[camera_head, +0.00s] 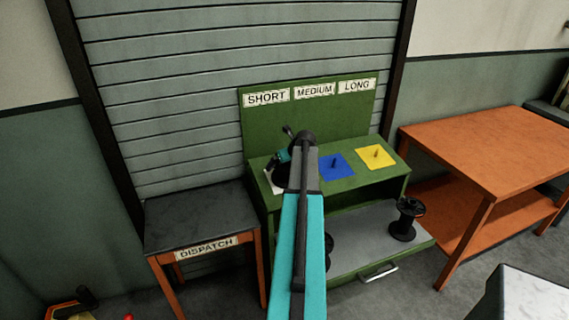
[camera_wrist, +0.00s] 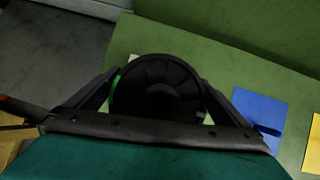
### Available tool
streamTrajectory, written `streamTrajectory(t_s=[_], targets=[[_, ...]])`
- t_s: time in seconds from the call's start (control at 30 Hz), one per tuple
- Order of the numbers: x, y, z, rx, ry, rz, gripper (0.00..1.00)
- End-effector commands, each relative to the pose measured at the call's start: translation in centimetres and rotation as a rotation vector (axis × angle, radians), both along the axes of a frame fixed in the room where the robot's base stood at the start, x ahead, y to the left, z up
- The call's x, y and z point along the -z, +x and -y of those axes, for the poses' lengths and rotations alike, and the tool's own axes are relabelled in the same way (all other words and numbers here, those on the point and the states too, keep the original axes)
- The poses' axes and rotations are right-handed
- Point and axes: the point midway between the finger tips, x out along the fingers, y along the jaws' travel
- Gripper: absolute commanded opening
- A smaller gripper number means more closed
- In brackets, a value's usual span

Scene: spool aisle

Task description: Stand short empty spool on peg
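A black spool (camera_head: 281,175) is at the white pad (camera_head: 270,184) under the SHORT sign (camera_head: 266,97), at the left end of the green bench top; my arm partly hides it. In the wrist view the spool (camera_wrist: 158,88) is seen end-on between the two fingers of my gripper (camera_wrist: 160,95). The fingers lie against its left and right edges, and it looks gripped. Its underside and any peg beneath it are hidden, so I cannot tell whether it rests on the pad. My gripper (camera_head: 285,160) also shows at the SHORT place in the head view.
The blue pad (camera_head: 337,170) and the yellow pad (camera_head: 377,161) each bear a bare peg. Below, a grey drawer (camera_head: 370,235) holds a black spool (camera_head: 405,222) and another partly behind my arm. The dark DISPATCH table (camera_head: 195,215) stands left, an orange table (camera_head: 490,145) right.

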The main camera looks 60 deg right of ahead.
Motion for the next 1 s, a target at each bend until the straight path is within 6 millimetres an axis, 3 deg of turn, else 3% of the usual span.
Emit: streamTrajectory(t_s=[0.37, 1.0], targets=[[-1.2, -1.0, -0.6, 0.001, -0.002, 0.0, 1.0], [-7.7, -5.6, -3.3, 0.001, -0.002, 0.001, 1.0]])
